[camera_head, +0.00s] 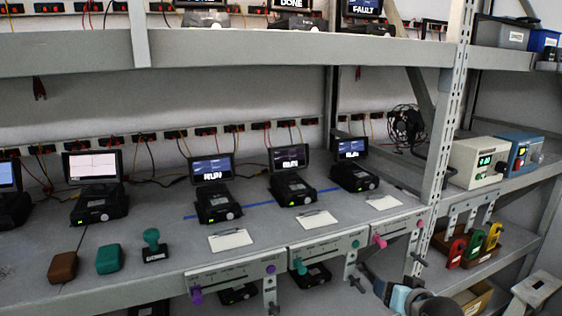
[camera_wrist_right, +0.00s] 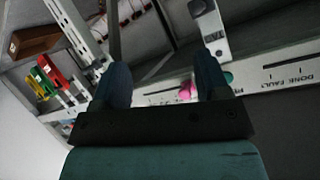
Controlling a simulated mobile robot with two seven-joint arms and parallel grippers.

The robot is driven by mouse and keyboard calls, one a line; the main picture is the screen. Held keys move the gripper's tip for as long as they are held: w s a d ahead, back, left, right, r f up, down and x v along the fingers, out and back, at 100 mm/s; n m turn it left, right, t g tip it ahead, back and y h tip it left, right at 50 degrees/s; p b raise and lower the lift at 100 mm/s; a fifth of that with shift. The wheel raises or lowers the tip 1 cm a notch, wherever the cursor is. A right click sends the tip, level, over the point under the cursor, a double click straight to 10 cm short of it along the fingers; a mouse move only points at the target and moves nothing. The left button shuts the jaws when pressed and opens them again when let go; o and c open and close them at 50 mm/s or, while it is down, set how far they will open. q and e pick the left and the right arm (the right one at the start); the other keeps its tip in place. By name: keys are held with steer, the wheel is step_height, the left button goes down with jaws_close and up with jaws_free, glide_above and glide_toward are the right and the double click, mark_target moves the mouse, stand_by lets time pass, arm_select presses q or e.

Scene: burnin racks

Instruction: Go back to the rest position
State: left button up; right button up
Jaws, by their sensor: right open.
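My right gripper (camera_head: 382,287) is at the lower right of the head view, low in front of the shelf edge. In the right wrist view its two blue fingers (camera_wrist_right: 163,82) stand apart with nothing held between them. A pink knob (camera_wrist_right: 187,90) shows in the gap beyond the fingers; I cannot tell its exact distance. My left gripper is not in view.
The shelf (camera_head: 150,275) holds several running devices (camera_head: 218,203), white cards (camera_head: 317,220) and a teal stamp (camera_head: 153,243). Slider panels (camera_head: 235,278) with coloured knobs line its front edge. A metal post (camera_head: 446,130) and coloured padlocks (camera_head: 475,243) stand at the right.

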steer(key=s+a+f+n+g, duration=0.1)
steer(key=s+a+f, duration=0.2)
steer(key=s+f, duration=0.6)
steer(key=s+a+f+n, duration=0.2)
steer(key=s+f, duration=0.3)
steer(key=s, duration=0.7)
steer(key=s+a+f+n+g, duration=0.1)
steer(key=s+a+f, duration=0.2)
steer(key=s+f, duration=0.65)
step_height(320, 180, up, 14)
steer(key=s+p, duration=0.1)
steer(key=p, duration=1.2)
steer(key=shift+s+d+y, duration=0.15)
steer(key=shift+d+y, duration=0.15)
steer(key=shift+d, duration=0.05)
